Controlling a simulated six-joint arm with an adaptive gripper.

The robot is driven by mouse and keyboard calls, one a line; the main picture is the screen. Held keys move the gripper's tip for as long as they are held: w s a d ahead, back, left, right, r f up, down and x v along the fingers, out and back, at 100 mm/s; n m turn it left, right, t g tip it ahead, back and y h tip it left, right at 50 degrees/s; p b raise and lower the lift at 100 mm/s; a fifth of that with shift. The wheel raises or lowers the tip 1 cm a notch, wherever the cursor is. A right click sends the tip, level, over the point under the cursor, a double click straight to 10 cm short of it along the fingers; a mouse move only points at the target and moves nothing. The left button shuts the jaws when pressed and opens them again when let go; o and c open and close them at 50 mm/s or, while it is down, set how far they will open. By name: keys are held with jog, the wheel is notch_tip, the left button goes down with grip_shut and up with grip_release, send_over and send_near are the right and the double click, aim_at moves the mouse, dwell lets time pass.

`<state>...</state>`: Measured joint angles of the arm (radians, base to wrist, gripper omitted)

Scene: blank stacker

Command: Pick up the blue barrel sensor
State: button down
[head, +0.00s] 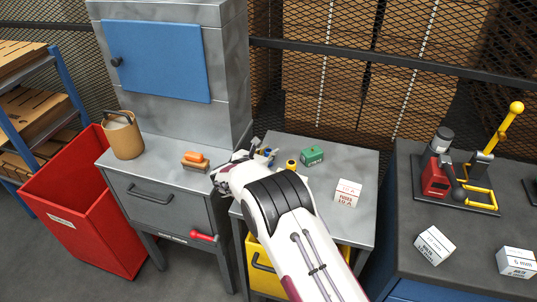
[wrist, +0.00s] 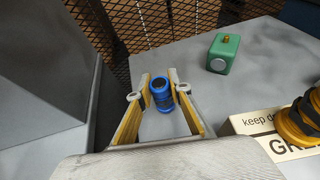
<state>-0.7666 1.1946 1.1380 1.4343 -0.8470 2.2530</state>
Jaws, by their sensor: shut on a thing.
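The blue barrel sensor (wrist: 162,96) stands between the two fingers of my gripper (wrist: 160,84) in the wrist view. It is a small blue cylinder with dark bands. My gripper is shut on it near the fingertips. In the head view my gripper (head: 262,151) is over the left back part of the middle grey table (head: 345,222). Only a little blue of the sensor shows there, and my arm hides much around it. I cannot tell whether the sensor touches the tabletop.
A green box (wrist: 224,54) stands behind and right of my gripper. A white carton (head: 346,193) is on the table. The grey cabinet (head: 170,60) rises at left.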

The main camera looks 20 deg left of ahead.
aim_at(269, 150)
jog(key=shift+r, duration=4.75)
